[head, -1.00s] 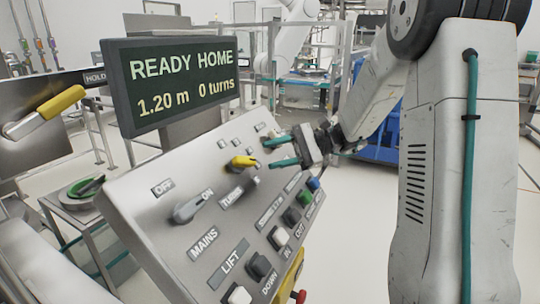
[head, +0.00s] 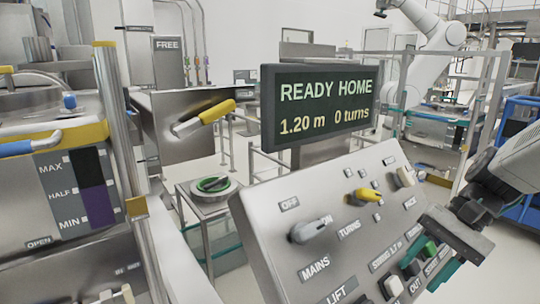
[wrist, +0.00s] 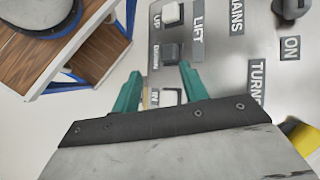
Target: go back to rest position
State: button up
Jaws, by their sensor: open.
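My gripper (head: 425,255) is at the lower right in the head view, in front of the right edge of the tilted control panel (head: 270,225). Its teal fingers are apart with nothing between them; one finger is partly hidden in the head view. In the wrist view my gripper (wrist: 160,80) is open over the panel (wrist: 230,60), its fingers pointing toward the lift buttons. I cannot tell whether they touch it. The display (head: 318,105) reads "READY HOME", "1.20 m" and "0 turns".
The panel carries a grey mains knob (head: 312,231), a yellow knob (head: 365,196) and several buttons. A yellow-handled lever (head: 208,113) and a green round control (head: 213,184) are left of the display. A wood-topped blue-framed stand (wrist: 50,70) shows in the wrist view.

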jog(key=s+a+r+n+t+h, duration=0.1)
jog(key=s+r+n+t+h, duration=0.2)
jog(key=s, duration=0.9)
jog(key=shift+r+n+t+h, duration=0.3)
jog(key=shift+r+n+h, duration=0.25)
jog(key=shift+n+h, duration=1.45)
